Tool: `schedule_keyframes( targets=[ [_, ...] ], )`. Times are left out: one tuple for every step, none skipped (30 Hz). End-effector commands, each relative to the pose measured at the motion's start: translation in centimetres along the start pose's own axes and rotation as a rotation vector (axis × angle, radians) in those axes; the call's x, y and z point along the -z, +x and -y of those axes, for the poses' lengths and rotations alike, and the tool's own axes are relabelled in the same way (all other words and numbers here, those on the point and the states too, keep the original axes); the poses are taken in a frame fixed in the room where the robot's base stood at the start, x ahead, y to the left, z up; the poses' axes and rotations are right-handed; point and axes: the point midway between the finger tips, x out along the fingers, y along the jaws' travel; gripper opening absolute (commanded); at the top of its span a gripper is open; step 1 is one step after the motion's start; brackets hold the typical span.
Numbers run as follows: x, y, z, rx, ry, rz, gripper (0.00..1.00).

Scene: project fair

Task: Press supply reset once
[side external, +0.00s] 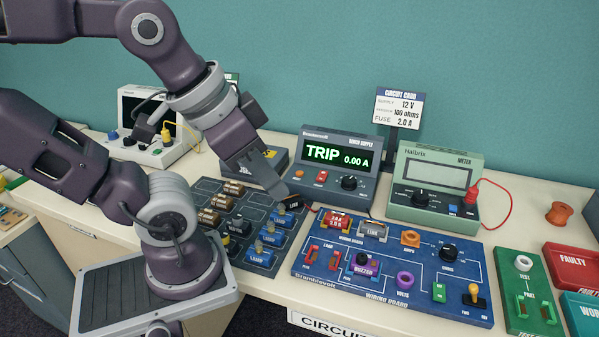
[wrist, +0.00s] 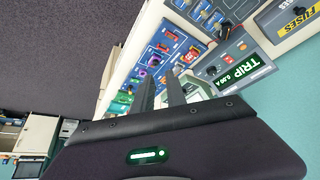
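The grey power supply (side external: 377,181) stands behind the wiring board, its green display (side external: 335,155) reading TRIP 0.00 A. The supply also shows in the wrist view (wrist: 208,72).
The blue wiring board (side external: 400,298) lies in front of the supply. A green meter (side external: 435,212) with a red lead stands right of the supply, and a circuit card (side external: 402,107) behind.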

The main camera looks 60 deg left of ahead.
Motion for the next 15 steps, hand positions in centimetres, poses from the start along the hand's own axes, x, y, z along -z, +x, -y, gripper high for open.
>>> schedule_keyframes(
  targets=[
    [0.0, 0.0, 0.0, 0.0, 0.0, 0.0, 0.05],
    [0.0, 0.0, 0.0, 0.0, 0.0, 0.0, 0.0],
    [0.0, 0.0, 0.0, 0.0, 0.0, 0.0, 0.0],
    [0.0, 0.0, 0.0, 0.0, 0.0, 0.0, 0.0],
    [0.0, 0.0, 0.0, 0.0, 0.0, 0.0, 0.0],
    [0.0, 0.0, 0.0, 0.0, 0.0, 0.0, 0.0],
    [0.0, 0.0, 0.0, 0.0, 0.0, 0.0, 0.0],
    [0.0, 0.0, 0.0, 0.0, 0.0, 0.0, 0.0],
    [0.0, 0.0, 0.0, 0.0, 0.0, 0.0, 0.0],
    [0.0, 0.0, 0.0, 0.0, 0.0, 0.0, 0.0],
    [0.0, 0.0, 0.0, 0.0, 0.0, 0.0, 0.0],
    [0.0, 0.0, 0.0, 0.0, 0.0, 0.0, 0.0],
    [0.0, 0.0, 0.0, 0.0, 0.0, 0.0, 0.0],
    [0.0, 0.0, 0.0, 0.0, 0.0, 0.0, 0.0],
    [0.0, 0.0, 0.0, 0.0, 0.0, 0.0, 0.0]
  ],
)
